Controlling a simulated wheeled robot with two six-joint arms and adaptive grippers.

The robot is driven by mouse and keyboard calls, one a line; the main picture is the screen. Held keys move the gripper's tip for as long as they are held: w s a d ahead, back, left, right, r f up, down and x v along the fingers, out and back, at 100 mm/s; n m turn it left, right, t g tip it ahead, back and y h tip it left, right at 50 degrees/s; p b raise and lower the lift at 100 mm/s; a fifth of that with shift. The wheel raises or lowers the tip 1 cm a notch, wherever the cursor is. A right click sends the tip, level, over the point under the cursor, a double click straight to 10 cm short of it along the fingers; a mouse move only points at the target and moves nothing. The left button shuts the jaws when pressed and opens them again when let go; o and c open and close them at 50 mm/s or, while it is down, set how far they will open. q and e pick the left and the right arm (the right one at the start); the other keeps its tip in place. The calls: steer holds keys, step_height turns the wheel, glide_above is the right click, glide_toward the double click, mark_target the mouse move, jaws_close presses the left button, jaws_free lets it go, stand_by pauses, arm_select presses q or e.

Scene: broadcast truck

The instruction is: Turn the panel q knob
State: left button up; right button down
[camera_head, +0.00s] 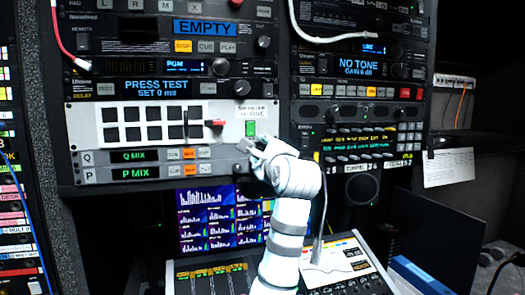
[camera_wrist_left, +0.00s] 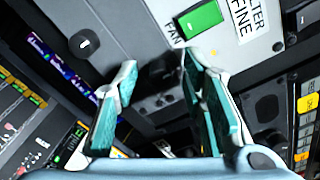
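The Q row of the white-grey panel (camera_head: 90,113) has a lit Q MIX display (camera_head: 135,156) and small buttons beside it. The right end of this row, below a green switch (camera_head: 250,128), is covered by my left gripper (camera_head: 252,148), so no Q knob shows clearly there. In the left wrist view the gripper's two teal-padded fingers (camera_wrist_left: 160,75) are apart. A dark, knob-like shape (camera_wrist_left: 161,69) lies between their tips; contact cannot be told. Another black knob with a white mark (camera_wrist_left: 84,43) sits to the left, outside the fingers. My right gripper is not in view.
The P row (camera_head: 135,173) lies directly below the Q row. A lit monitor (camera_head: 205,215) and a sloped console (camera_head: 345,262) are below. A neighbouring rack with an audio panel (camera_head: 365,145) stands to the right. A cable hangs close to my wrist.

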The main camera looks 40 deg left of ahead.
arm_select(q)
steer(key=shift+d, duration=0.15)
steer(key=c, duration=0.3)
jaws_close()
steer(key=shift+m, duration=0.3)
steer(key=shift+o, duration=1.5)
jaws_free()
steer(key=v, duration=1.1)
steer(key=shift+s+d, duration=0.15)
steer(key=shift+s, duration=0.1)
